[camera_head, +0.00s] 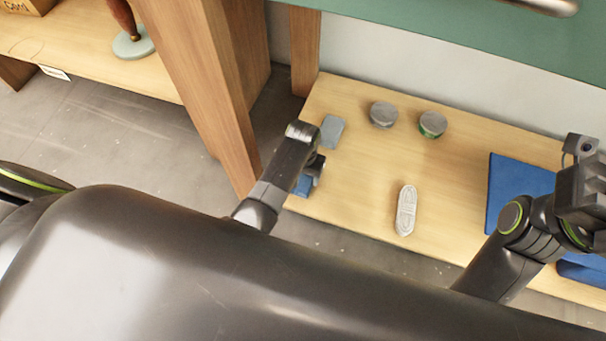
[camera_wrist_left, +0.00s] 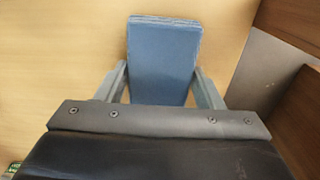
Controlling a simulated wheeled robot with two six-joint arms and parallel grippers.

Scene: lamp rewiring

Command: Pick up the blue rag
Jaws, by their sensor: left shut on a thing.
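The blue rag is a folded, layered blue block (camera_wrist_left: 165,58) between the two fingers of my left gripper (camera_wrist_left: 165,95) in the left wrist view. The gripper is shut on it, with a finger along each side. In the head view, part of the rag (camera_head: 303,186) shows at the table's front left edge, below my left gripper (camera_head: 316,167). The arm hides much of the grip, and I cannot tell whether the rag touches the table. My right gripper (camera_head: 585,190) is at the right edge, seen from behind; its fingertips do not show clearly.
On the wooden table (camera_head: 355,190) are a grey-blue block (camera_head: 332,131) beside my left wrist, two round tins (camera_head: 383,114) (camera_head: 432,124), a white cord bundle (camera_head: 406,210) and a blue mat (camera_head: 512,185). A wooden post (camera_head: 215,100) stands left of my left arm.

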